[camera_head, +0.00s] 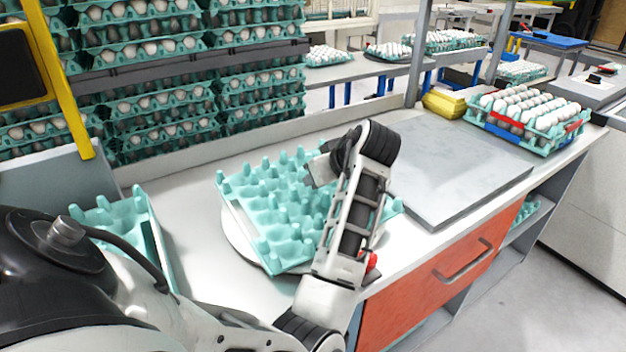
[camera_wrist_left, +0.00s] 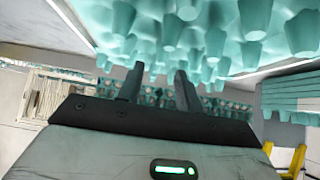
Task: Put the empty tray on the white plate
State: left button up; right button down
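An empty turquoise egg tray (camera_head: 265,215) lies over the round white plate (camera_head: 235,240) on the counter. The plate's rim shows beyond the tray's left edge. My left gripper (camera_head: 318,168) is above the tray, near its far right part. In the left wrist view, which looks upside down, the tray (camera_wrist_left: 215,40) fills the top. There the two dark fingers of the left gripper (camera_wrist_left: 158,80) stand apart, with nothing seen between them. My forearm hides the tray's right part in the head view. My right gripper is in neither view.
Another turquoise tray (camera_head: 125,225) stands at the left, partly behind my arm. A grey metal slab (camera_head: 455,170) lies right of the tray. A full egg tray (camera_head: 530,115) and yellow cartons (camera_head: 445,103) are at the far right. Stacked egg trays (camera_head: 150,90) stand behind the counter.

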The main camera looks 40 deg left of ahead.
pick_arm(q)
jog(key=v, duration=0.6)
jog(key=shift+s+d+r, duration=0.1)
dwell(0.3)
